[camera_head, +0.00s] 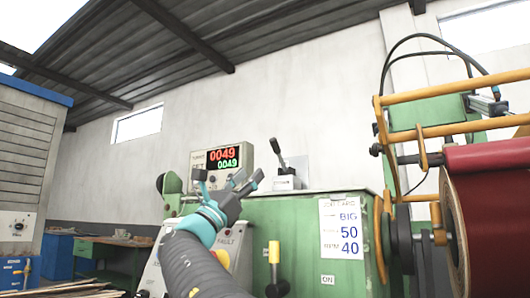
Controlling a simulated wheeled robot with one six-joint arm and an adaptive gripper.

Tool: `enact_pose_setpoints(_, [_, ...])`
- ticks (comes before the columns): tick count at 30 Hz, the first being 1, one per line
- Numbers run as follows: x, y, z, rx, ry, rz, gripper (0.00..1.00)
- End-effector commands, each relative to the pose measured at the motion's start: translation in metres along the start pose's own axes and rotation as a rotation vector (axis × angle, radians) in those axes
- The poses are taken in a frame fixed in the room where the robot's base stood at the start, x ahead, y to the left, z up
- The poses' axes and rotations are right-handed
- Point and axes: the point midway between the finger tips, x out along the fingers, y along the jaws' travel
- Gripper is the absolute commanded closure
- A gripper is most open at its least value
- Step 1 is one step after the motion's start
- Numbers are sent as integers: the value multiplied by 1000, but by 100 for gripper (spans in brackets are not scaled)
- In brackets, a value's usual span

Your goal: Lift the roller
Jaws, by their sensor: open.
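A dark red horizontal roller (495,153) shows at the right edge, just above a large dark red coil (500,225) with a tan end flange. Its right end is cut off by the picture edge. A yellow-orange tube frame (455,131) stands above and beside the roller. My gripper (232,179) is open and empty, with grey fingers pointing up, left of the picture's middle. It is well to the left of the roller and appears in front of the green machine's control area. It touches nothing that I can see.
The green machine cabinet (300,222) carries a counter display (222,158) reading 0049, a black lever (277,147) and a yellow-handled lever (274,254). A black hose (398,45) arches at upper right. A workbench (115,241) stands far left.

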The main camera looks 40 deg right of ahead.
Motion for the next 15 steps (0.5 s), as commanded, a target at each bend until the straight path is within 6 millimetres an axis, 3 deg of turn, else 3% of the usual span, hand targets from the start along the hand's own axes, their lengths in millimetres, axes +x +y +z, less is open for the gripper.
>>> enact_pose_setpoints(15, [91,-2,0,-2,1,-5,55])
